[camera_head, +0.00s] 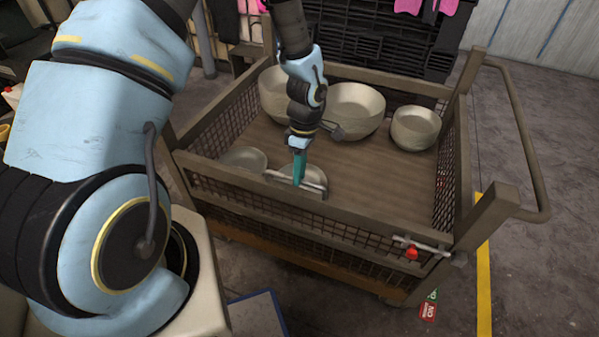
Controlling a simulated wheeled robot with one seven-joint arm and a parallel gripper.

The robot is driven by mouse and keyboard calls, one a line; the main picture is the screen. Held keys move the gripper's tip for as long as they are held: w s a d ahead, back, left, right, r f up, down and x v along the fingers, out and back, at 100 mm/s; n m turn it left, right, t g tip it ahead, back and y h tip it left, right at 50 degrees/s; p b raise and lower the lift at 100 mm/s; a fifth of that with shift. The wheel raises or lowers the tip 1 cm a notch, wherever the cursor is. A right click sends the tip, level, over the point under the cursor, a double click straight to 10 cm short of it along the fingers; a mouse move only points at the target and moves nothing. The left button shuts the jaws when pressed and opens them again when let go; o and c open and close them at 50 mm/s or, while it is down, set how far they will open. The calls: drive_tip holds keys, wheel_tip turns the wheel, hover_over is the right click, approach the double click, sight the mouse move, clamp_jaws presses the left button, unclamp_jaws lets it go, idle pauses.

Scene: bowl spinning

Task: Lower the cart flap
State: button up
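The cart (187,143) is a brown metal frame with mesh sides and a wooden floor. Its near side, the flap (330,232), stands upright and closes off the front. A latch with a red knob (411,253) sits at the flap's right end, by the corner post. My gripper (299,182) hangs down at the flap's top edge, left of the latch, with its teal fingers near a bar there. From this angle I cannot tell whether the fingers are apart or closed, or whether they touch the bar.
Several metal bowls stand inside the cart, including a large one (355,110) at the back and a smaller one (414,128) at the right. A handle rail (527,150) sticks out on the right. A yellow floor line (484,290) runs beside the cart. Black crates (375,42) stand behind.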

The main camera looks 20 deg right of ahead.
clamp_jaws()
idle(1.0)
